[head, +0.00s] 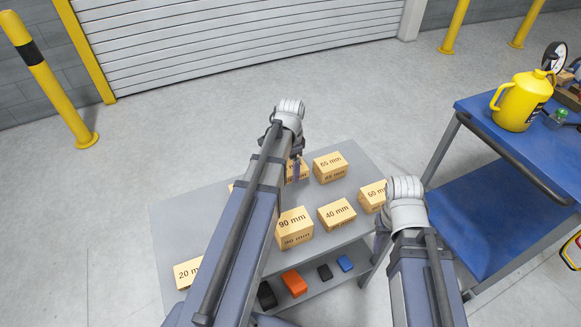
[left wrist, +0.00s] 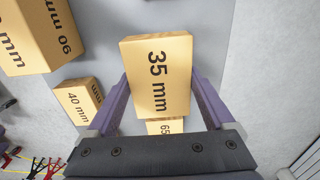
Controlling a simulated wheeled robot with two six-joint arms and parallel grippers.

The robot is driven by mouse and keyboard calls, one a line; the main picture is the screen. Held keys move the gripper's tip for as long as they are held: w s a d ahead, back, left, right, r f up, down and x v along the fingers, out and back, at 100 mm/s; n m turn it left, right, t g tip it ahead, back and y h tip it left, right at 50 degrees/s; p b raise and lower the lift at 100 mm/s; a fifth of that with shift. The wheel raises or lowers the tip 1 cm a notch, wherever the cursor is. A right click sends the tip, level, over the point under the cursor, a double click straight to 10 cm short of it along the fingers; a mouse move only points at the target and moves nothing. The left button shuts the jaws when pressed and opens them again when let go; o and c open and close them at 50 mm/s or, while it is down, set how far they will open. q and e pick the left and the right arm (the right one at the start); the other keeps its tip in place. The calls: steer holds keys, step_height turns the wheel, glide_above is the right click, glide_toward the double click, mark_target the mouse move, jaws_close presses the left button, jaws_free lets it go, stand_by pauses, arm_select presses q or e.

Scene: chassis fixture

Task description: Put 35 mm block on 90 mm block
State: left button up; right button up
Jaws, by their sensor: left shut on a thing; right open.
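The 35 mm block, a tan box, sits between the fingers of my left gripper (left wrist: 157,88) in the left wrist view, its label (left wrist: 158,70) facing the camera. My left gripper (head: 297,165) is shut on it. In the head view the arm hides much of this block (head: 303,172); I cannot tell its height above the table. The 90 mm block (head: 295,228) stands nearer on the grey table, partly behind my left arm; it also shows at upper left in the left wrist view (left wrist: 30,35). My right gripper (head: 381,232) is open and empty at the table's right edge, its fingers mostly hidden.
The 65 mm block (head: 330,167), 40 mm block (head: 337,213), 50 mm block (head: 371,196) and 20 mm block (head: 187,272) stand on the table (head: 185,222). A lower shelf holds small coloured pieces, including an orange one (head: 294,282). A blue cart (head: 490,225) stands right.

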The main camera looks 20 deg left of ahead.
mark_target(291, 167)
arm_select(q)
step_height(291, 167, up, 15)
steer(key=p, duration=1.3)
steer(key=shift+p, duration=0.35)
arm_select(e)
step_height(291, 167, up, 15)
arm_select(q)
steer(key=shift+f, duration=0.1)
arm_select(e)
steer(key=shift+f, duration=0.1)
arm_select(q)
steer(key=shift+f, duration=0.1)
